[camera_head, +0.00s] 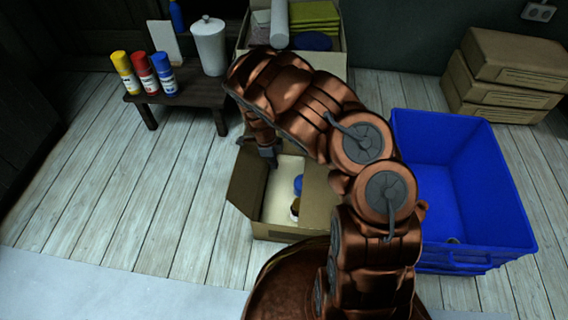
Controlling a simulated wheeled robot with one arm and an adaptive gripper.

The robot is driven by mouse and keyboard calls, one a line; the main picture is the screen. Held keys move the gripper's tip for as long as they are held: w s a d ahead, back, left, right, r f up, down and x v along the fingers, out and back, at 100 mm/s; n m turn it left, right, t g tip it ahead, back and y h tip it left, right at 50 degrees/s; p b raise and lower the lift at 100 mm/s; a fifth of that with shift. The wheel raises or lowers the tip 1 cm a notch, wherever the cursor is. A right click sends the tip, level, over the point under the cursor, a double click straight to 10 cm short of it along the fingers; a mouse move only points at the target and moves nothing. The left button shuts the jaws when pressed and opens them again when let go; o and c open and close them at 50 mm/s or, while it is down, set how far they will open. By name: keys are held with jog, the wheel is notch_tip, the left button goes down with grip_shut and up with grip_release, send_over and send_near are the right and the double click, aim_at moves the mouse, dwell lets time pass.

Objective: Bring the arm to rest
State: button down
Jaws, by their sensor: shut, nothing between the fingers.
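My copper-coloured arm rises from the bottom of the head view, bends at its grey-capped joints and reaches up and left. My gripper (269,158) hangs at its end, pointing down over the open cardboard box (286,231). The gripper is small and dark here; its fingers are together with nothing seen held in them. Inside the box are a blue-topped item (298,184) and a dark item with a yellowish part (295,207). My arm hides the right part of the box.
A blue crate (495,190) stands right of my arm. A low dark table (200,100) at the back left bears several bottles (145,72) and a white canister (209,45). Closed cartons (510,60) are stacked back right. The left floor (110,170) is clear.

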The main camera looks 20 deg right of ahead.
jog(key=shift+w+a+r, duration=0.1)
jog(key=shift+w+a, duration=0.1)
jog(key=shift+a, duration=0.15)
jog(key=s+d+r+n+p, duration=0.25)
jog(key=r+p, duration=0.35)
jog(key=r, duration=0.7)
jog(key=s+d+r+n+p, duration=0.2)
jog(key=s+r+p, duration=0.25)
jog(key=r, duration=0.95)
jog(key=s+d+r+n+p, duration=0.25)
jog(key=r+p, duration=0.45)
jog(key=r, duration=0.6)
jog(key=s+a+r+n+p, duration=0.4)
jog(key=s+r+n+p, duration=0.4)
jog(key=s+r, duration=0.6)
jog(key=s+a+r+n+g+y+p, duration=0.1)
jog(key=s+a+r+n+p, duration=0.3)
jog(key=s+r+n+p, duration=0.4)
jog(key=s+r+p, duration=0.5)
jog(key=r, duration=0.6)
jog(key=shift+s+a+n, duration=0.15)
jog(key=shift+s+n, duration=0.25)
